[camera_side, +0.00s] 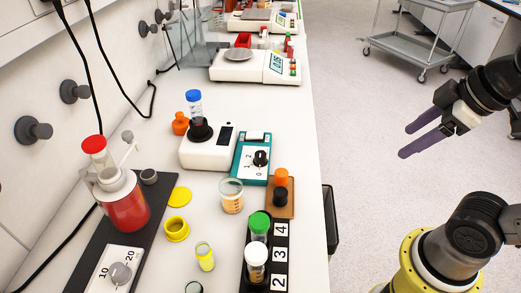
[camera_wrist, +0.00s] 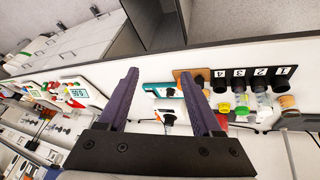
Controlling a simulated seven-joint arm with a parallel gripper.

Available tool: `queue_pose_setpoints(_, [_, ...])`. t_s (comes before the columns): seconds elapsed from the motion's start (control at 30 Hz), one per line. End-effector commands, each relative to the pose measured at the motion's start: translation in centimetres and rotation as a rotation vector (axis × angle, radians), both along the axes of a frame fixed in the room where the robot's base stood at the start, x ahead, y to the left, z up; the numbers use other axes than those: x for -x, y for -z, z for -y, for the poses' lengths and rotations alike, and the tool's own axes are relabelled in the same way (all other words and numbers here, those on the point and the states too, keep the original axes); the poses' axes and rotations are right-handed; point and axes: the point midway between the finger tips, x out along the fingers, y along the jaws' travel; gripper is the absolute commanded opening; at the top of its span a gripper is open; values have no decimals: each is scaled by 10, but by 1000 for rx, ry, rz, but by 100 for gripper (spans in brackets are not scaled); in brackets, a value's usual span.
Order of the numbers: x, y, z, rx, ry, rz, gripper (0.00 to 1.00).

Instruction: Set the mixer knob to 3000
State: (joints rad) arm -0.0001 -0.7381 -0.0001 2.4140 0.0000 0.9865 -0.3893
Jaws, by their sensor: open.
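A teal box (camera_side: 250,158) with a white dial face and a black knob (camera_side: 260,158) stands mid-bench in the side view. Marks 0, 1 and 2 show around the knob; its exact setting is too small to read. My gripper (camera_side: 405,142) is open and empty, off to the right of the bench over the floor.
A brown stand (camera_side: 281,197) with an orange cap and a numbered tube rack (camera_side: 280,254) stand near the bench's right edge. A small beaker (camera_side: 231,196) stands close to the teal box. A red bottle (camera_side: 123,205) is at left, a balance (camera_side: 250,66) farther back. A grey cart (camera_side: 410,48) stands beyond.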

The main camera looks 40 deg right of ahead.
Motion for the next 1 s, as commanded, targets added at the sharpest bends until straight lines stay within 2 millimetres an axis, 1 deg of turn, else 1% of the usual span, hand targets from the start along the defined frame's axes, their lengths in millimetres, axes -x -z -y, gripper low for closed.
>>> queue_pose_setpoints(0.03, [-9, -13, -1, 44, -90, -5, 66])
queue_pose_setpoints(0.17, [-38, -45, -5, 164, -357, -43, 66])
queue_pose_setpoints(0.23, [-61, -60, -10, 226, -519, -71, 66])
queue_pose_setpoints(0.33, [-94, -76, -20, 297, -737, -112, 66])
queue_pose_setpoints(0.47, [-140, -84, -36, 363, -986, -162, 66])
queue_pose_setpoints(0.5, [-154, -84, -42, 377, -1055, -177, 66])
queue_pose_setpoints(0.57, [-175, -82, -51, 394, -1152, -199, 66])
queue_pose_setpoints(0.6, [-189, -78, -58, 402, -1212, -213, 66])
queue_pose_setpoints(0.67, [-209, -71, -69, 410, -1293, -235, 66])
queue_pose_setpoints(0.7, [-222, -64, -77, 411, -1338, -251, 66])
queue_pose_setpoints(0.77, [-239, -53, -89, 409, -1391, -272, 66])
queue_pose_setpoints(0.8, [-249, -44, -96, 404, -1413, -288, 66])
queue_pose_setpoints(0.9, [-267, -22, -112, 390, -1444, -321, 66])
queue_pose_setpoints(1.0, [-275, -2, -122, 376, -1468, -355, 66])
